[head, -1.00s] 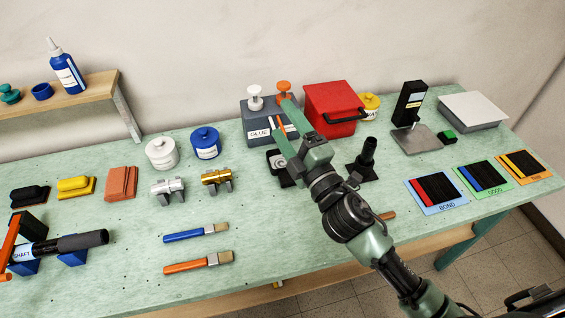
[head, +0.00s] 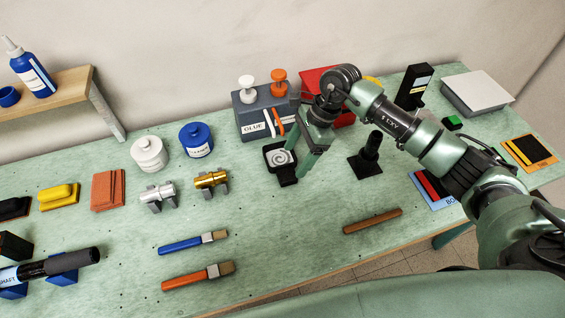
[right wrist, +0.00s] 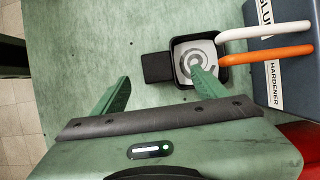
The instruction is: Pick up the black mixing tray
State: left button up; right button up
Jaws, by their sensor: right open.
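The black mixing tray (head: 287,178) lies on the green table in front of the glue dispenser. It is a small square dish with a pale swirl inside and a short black handle toward the table's front. My right gripper (head: 296,160) is open and empty at the tray's right side. In the right wrist view, the tray's handle (right wrist: 157,67) appears between the fingertips (right wrist: 160,76), and one finger overlaps the tray's dish. I cannot tell whether the fingers touch the tray. My left gripper is not in view.
The grey glue dispenser (head: 252,115) with white and orange nozzles stands just behind the tray. A black upright tool (head: 370,152) stands to the right. White (head: 149,154) and blue (head: 196,140) jars stand to the left. The table in front of the tray is clear down to the brushes and a brown stick (head: 372,221).

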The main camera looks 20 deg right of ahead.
aim_at(287, 173)
jog(key=p+x, duration=0.2)
jog(key=x, duration=0.2)
jog(key=shift+s+a+f+p, duration=0.15)
jog(key=shift+a+f+p, duration=0.05)
jog(key=shift+f+p, duration=0.15)
jog(key=shift+a+f, duration=0.15)
jog(key=shift+f, duration=0.3)
jog(key=c, duration=1.5)
jog(key=shift+r, duration=0.1)
